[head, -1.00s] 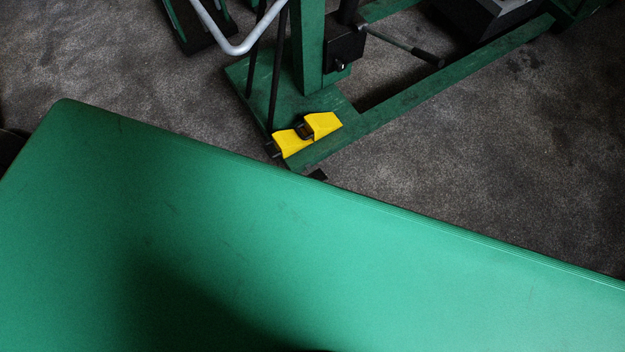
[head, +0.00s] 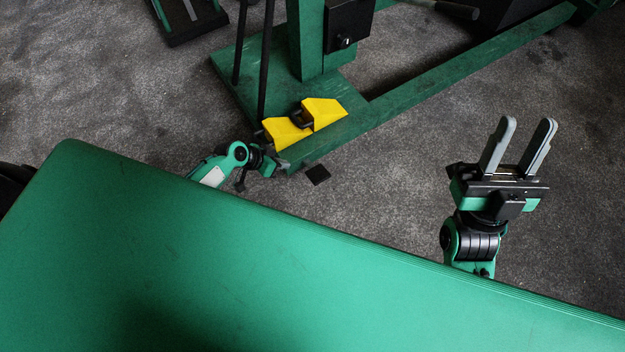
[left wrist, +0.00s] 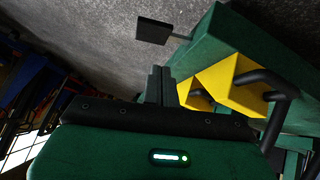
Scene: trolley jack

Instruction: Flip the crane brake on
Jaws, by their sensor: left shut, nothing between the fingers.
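The crane's green base (head: 235,75) stands on the floor beyond the large green surface. Two yellow wedge-shaped pieces with black bars, apparently the brake parts, sit at its near corner: a nearer left one (head: 283,133) and a farther right one (head: 325,111). Both also show in the left wrist view, the larger one (left wrist: 228,85) beside a black bar. My left gripper (head: 281,163) is low beside the base corner, just nearer than the left yellow piece. Its fingers (left wrist: 158,84) are shut and empty, and look apart from the yellow pieces. My right gripper (head: 517,145) is open and empty, fingers up, far to the right.
The large green surface (head: 250,260) fills the foreground and hides part of both arms. A small dark plate (head: 317,174) lies near the base corner. A long green leg (head: 470,58) runs to the upper right. Bare floor lies between it and my right gripper.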

